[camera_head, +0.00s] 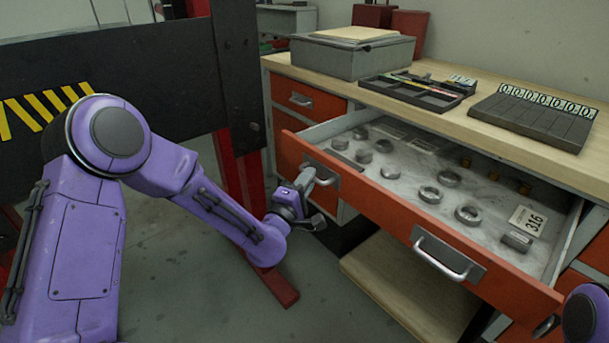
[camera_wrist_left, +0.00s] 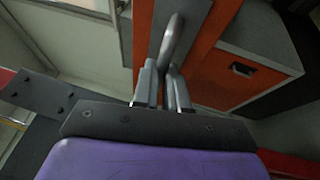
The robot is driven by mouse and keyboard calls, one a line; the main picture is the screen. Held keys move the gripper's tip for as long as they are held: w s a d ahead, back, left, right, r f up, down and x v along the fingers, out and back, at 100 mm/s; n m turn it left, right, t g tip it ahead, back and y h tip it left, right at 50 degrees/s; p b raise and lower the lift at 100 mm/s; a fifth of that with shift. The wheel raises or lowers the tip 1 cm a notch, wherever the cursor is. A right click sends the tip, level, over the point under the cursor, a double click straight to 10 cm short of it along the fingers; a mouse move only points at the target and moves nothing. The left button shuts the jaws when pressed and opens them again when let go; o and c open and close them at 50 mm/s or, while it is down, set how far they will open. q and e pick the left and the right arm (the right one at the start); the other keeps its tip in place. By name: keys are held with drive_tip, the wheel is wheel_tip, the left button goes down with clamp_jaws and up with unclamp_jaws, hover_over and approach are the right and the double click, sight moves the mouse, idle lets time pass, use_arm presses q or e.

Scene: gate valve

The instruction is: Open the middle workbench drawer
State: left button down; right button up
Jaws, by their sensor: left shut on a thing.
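The middle workbench drawer (camera_head: 373,203) has an orange front and is pulled well out from the bench. Several metal rings, small parts and a tag reading 316 show inside it. Its front has two metal handles, a left handle (camera_head: 322,174) and a right handle (camera_head: 447,259). My left gripper (camera_head: 306,183) is at the left handle. In the left wrist view, the fingers of my left gripper (camera_wrist_left: 162,88) are shut on the handle (camera_wrist_left: 172,42).
The wooden benchtop (camera_head: 460,118) holds a grey box (camera_head: 350,58), a black tray (camera_head: 415,92) and a dark numbered case (camera_head: 533,118). A closed orange drawer (camera_head: 308,99) is above left. A red post (camera_head: 240,180) stands close behind my left forearm. A low wooden shelf (camera_head: 400,290) lies below the drawer.

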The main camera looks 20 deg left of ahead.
use_arm(q)
drive_tip(key=shift+s+a, duration=0.1)
drive_tip(key=shift+s, duration=0.25)
drive_tip(key=c, duration=1.2)
unclamp_jaws()
drive_tip(key=b+v, duration=0.2)
drive_tip(key=v, duration=0.8)
drive_tip(key=shift+s, duration=0.25)
